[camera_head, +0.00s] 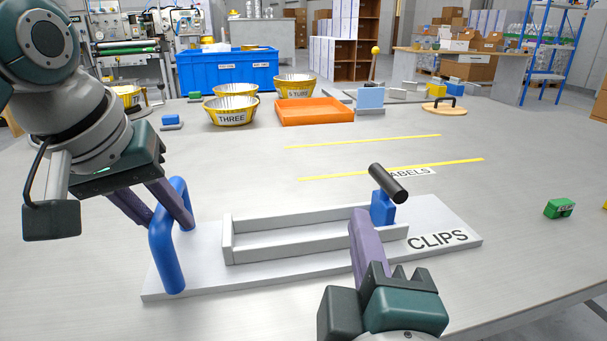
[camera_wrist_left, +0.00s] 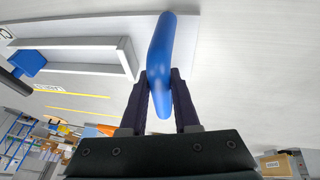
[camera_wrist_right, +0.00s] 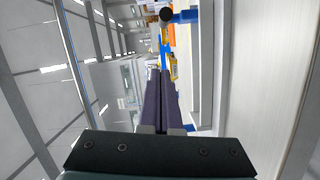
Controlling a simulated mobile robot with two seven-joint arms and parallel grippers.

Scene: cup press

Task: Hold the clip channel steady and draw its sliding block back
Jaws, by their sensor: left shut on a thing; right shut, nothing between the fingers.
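The clip channel is a pale tray (camera_head: 290,254) on a white base plate (camera_head: 205,278) marked CLIPS. A blue upright handle (camera_head: 166,255) stands at its left end. My left gripper (camera_head: 168,222) is shut around this handle, which also shows between its fingers in the left wrist view (camera_wrist_left: 160,50). The blue sliding block (camera_head: 382,209) with a black cylindrical grip (camera_head: 388,184) is at the channel's right part. My right gripper (camera_head: 358,214) is shut and empty, its fingertips just left of the block. I cannot tell whether they touch it. The fingers hide part of the channel.
Yellow lines and a LABELS sign (camera_head: 412,173) lie behind the channel. An orange tray (camera_head: 315,112), yellow-rimmed bowls (camera_head: 232,110) and a blue bin (camera_head: 228,72) stand farther back. A green block (camera_head: 559,208) lies at right. The table around the plate is mostly clear.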

